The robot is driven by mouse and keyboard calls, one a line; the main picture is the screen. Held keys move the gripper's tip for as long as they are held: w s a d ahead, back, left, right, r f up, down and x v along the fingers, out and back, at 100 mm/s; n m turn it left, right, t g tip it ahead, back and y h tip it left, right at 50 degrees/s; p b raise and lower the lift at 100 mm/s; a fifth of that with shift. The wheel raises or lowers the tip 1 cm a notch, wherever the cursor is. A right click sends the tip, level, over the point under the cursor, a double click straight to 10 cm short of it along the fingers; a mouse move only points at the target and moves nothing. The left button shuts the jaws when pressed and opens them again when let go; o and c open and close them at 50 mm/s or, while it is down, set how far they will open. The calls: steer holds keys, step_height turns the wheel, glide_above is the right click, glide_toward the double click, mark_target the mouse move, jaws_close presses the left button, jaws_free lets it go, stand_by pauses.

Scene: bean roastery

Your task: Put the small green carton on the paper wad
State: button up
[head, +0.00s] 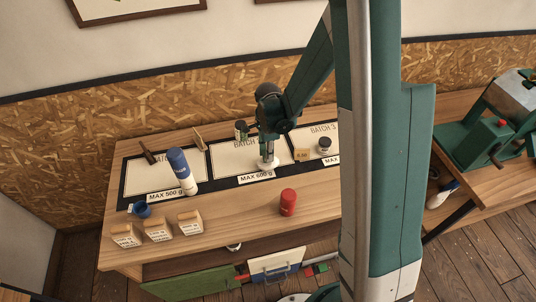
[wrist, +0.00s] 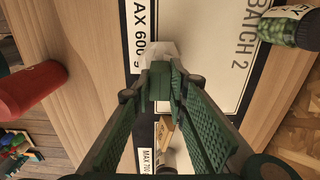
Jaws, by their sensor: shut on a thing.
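My gripper (wrist: 160,88) points down over the middle mat, marked "MAX 600 g" and "BATCH 2". Its fingers are shut on a small green block, the small green carton (wrist: 160,77), at the fingertips. In the head view my gripper (head: 268,150) hides most of the carton. The whitish crumpled paper wad (wrist: 164,54) lies on the mat's front part, right by the carton in the wrist view. In the head view the wad (head: 269,165) shows directly below my fingertips. I cannot tell whether carton and wad touch.
A dark-lidded green jar (head: 240,130) stands behind the gripper. A red can (head: 288,202) stands at the front. A blue-capped bottle (head: 182,172), a blue cup (head: 142,209) and labelled bags are to the left. A small tan block (head: 301,155) and a jar (head: 325,146) stand right.

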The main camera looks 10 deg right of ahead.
steer(key=shift+f, duration=0.35)
steer(key=shift+f, duration=0.15)
steer(key=o, duration=0.8)
steer(key=shift+r, duration=0.25)
steer(key=shift+r, duration=5.9)
